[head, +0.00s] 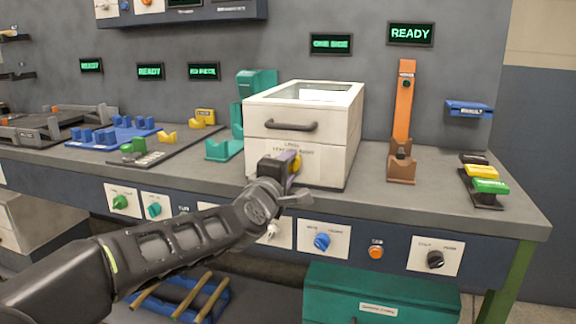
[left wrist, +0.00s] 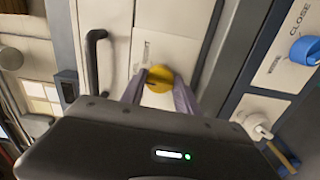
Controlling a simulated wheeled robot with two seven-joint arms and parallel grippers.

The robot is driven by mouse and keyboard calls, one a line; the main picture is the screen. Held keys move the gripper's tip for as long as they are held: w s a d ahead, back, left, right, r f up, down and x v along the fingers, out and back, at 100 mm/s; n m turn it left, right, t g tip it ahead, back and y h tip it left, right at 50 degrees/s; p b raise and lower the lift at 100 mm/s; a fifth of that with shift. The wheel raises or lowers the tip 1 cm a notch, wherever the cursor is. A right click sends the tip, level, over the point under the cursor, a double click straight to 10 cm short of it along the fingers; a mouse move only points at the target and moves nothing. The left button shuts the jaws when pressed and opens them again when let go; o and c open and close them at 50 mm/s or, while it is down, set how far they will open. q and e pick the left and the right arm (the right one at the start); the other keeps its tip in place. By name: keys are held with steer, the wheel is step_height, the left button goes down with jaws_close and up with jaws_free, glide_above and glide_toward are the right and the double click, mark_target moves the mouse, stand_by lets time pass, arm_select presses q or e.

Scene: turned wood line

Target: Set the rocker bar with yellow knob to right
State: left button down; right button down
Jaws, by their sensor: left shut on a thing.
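The yellow knob (head: 297,166) of the rocker bar is at the front of the lower panel of the white box on the bench. It also shows as a round yellow end in the left wrist view (left wrist: 160,87). My left gripper (head: 290,160) is at this panel, shut on the yellow knob, with one finger on each side of it in the left wrist view (left wrist: 160,82). The rest of the rocker bar is hidden by my gripper, so I cannot tell its position. My right gripper is not in view.
The white box (head: 255,112) has a dark drawer handle (head: 291,126) above the knob. An orange post (head: 402,105) and yellow and green rockers (head: 485,178) stand to the right. A blue knob (head: 322,241) is on the bench front. Bare bench top lies right of the box.

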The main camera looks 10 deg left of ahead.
arm_select(q)
steer(key=shift+f+m+p, duration=0.15)
steer(key=shift+m+p, duration=1.7)
steer(key=shift+m, duration=2.35)
steer(key=shift+f+m, duration=0.1)
steer(key=shift+m, duration=0.4)
steer(key=c, duration=1.3)
jaws_free()
steer(key=shift+c, duration=0.2)
steer(key=o, duration=0.4)
steer(key=shift+o, duration=0.2)
steer(key=shift+s, duration=0.15)
steer(key=s, duration=0.7)
steer(key=shift+s+a+p, duration=0.25)
steer(key=shift+p, duration=0.2)
